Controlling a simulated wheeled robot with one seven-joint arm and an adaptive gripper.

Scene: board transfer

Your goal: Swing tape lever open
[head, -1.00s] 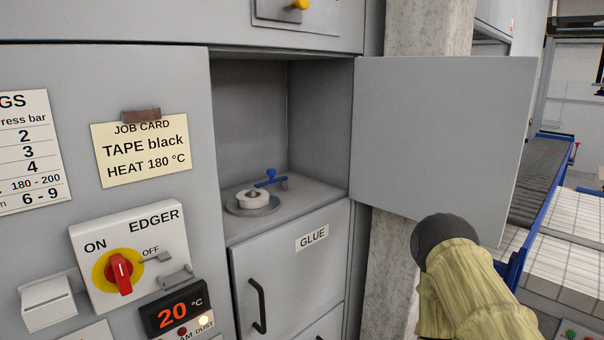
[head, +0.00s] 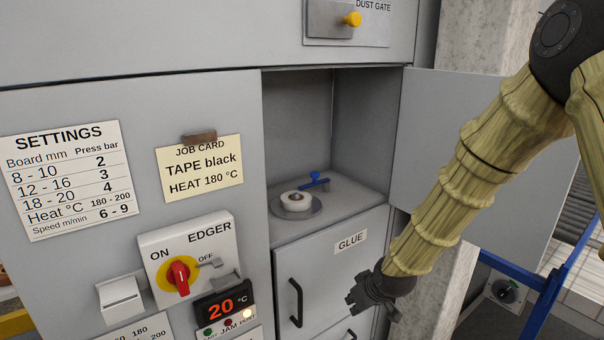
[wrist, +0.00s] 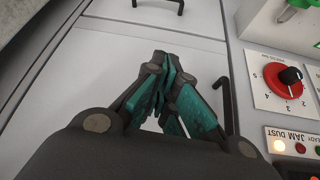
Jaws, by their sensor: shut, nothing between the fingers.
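The blue tape lever (head: 317,183) sits inside the open compartment, with its knob standing up just behind the tape roll. The white tape roll (head: 295,198) lies flat on a round grey disc (head: 276,208) on the compartment floor. Whether the lever touches the roll is hard to tell. My gripper (head: 365,302) points down in front of the cabinet, below and to the right of the lever, near the GLUE door. In the wrist view my gripper (wrist: 165,62) has its teal-padded fingers together with nothing between them. The lever is not in the wrist view.
The compartment's door (head: 422,140) stands open to the right, partly behind my arm. The GLUE door (head: 335,265) below has a black handle (head: 296,302). The edger switch (head: 181,275) and settings card (head: 65,180) are left.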

